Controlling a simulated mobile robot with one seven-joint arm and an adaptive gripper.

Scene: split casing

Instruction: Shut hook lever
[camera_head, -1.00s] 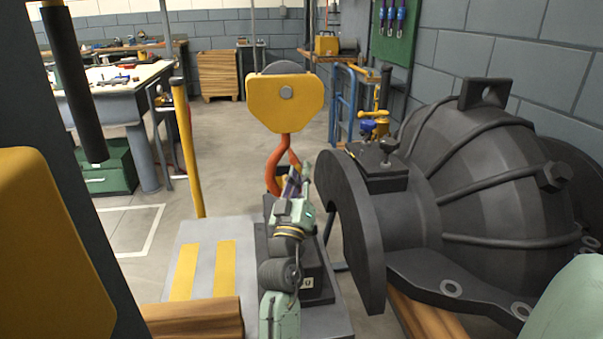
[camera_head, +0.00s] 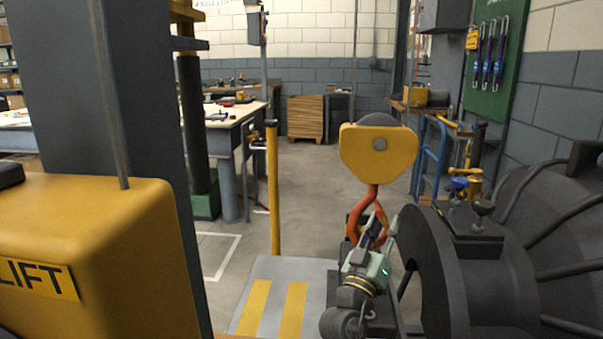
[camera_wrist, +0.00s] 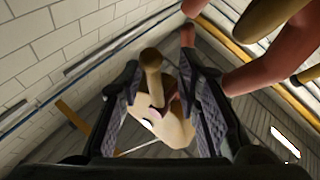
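The orange hook (camera_head: 358,215) hangs below a yellow hook block (camera_head: 379,152) right of centre in the head view. My gripper (camera_head: 376,232) is right up at the hook's lower part, which it partly hides. In the wrist view, a tan lever with a round knob (camera_wrist: 152,60) stands between the two dark padded fingers of my gripper (camera_wrist: 160,78). The fingers are apart with gaps beside the lever, so the gripper is open. Reddish curved parts (camera_wrist: 265,65), apparently the hook, pass at upper right. Whether a finger touches the lever cannot be told.
A large dark casing (camera_head: 560,230) with a flange stands close on the right. A yellow lift body (camera_head: 90,250) and dark column fill the left. A yellow post (camera_head: 273,190) stands left of the hook. Open floor (camera_head: 320,190) lies behind.

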